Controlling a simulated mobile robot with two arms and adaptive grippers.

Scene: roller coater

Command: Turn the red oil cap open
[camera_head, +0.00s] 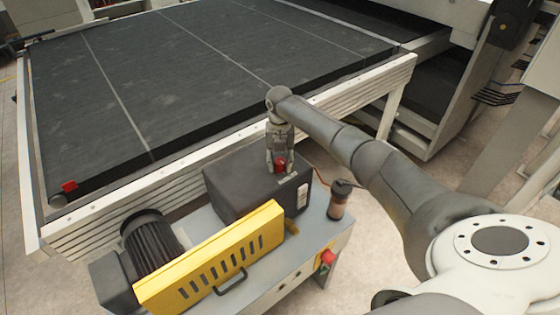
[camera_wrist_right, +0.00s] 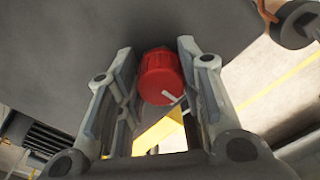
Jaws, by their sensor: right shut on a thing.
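The red oil cap (camera_head: 281,165) sits on top of a dark grey box-shaped housing (camera_head: 232,185). In the right wrist view the red cap (camera_wrist_right: 161,76) has ribbed sides and lies between my two fingers, with a small pale mark on its face. My right gripper (camera_head: 279,162) points down at the cap from above. It also shows in the right wrist view (camera_wrist_right: 157,85), shut on the cap, one finger at each side. Part of the cap is hidden by the fingers in the head view. My left gripper is not in view.
A yellow slotted guard (camera_head: 212,258) with a handle and a ribbed dark motor (camera_head: 152,240) stand in front of the housing. A small cylindrical bottle-like part (camera_head: 338,200) stands right of it. A wide black conveyor (camera_head: 190,70) with a pale frame lies behind.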

